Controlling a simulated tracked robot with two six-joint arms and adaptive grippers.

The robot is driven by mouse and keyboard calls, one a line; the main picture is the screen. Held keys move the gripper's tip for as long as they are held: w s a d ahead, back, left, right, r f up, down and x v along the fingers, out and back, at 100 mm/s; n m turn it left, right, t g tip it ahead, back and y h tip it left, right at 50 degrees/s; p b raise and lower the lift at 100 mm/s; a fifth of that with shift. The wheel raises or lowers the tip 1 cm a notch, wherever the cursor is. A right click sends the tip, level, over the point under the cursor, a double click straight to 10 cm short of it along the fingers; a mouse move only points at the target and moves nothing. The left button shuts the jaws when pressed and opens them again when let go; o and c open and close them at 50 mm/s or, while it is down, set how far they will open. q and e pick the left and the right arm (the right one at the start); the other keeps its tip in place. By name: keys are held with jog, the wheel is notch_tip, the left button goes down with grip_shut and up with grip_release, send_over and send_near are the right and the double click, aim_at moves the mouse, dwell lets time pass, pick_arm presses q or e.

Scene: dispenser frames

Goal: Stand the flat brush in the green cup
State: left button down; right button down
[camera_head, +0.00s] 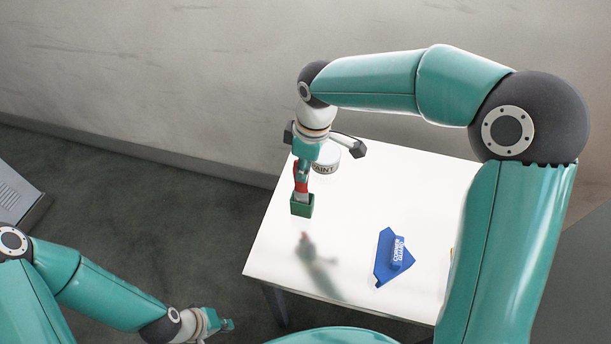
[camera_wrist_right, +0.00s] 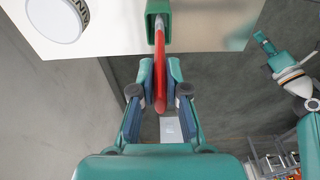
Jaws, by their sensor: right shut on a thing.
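The green cup (camera_head: 302,207) shows near the left side of the white table in the head view and at the top of the wrist view (camera_wrist_right: 158,20). The flat brush has a red handle (camera_wrist_right: 160,72); in the head view the handle (camera_head: 301,178) rises above the cup. Its far end is inside the cup's outline, and its bristles are hidden. My right gripper (camera_head: 304,166) is shut on the brush handle, above the cup. I cannot tell whether the cup touches the table. My left gripper (camera_head: 222,325) is low at the left, off the table; its fingers are too small to read.
A white paint can (camera_head: 325,160) stands behind the cup, close to my right gripper. A blue flat tool with lettering (camera_head: 388,262) lies to the right on the white table (camera_head: 345,225). The tabletop between them is clear. A grey object (camera_head: 15,195) stands at the far left.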

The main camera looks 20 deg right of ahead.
notch_tip(320, 180, down, 3)
jog(key=shift+f, duration=0.35)
jog(key=c, duration=1.2)
grip_release()
jog(key=r, duration=0.4)
jog(key=d+r, duration=0.1)
jog(key=r, duration=0.7)
jog(key=shift+s+d+r, duration=0.15)
jog(key=shift+s, duration=0.2)
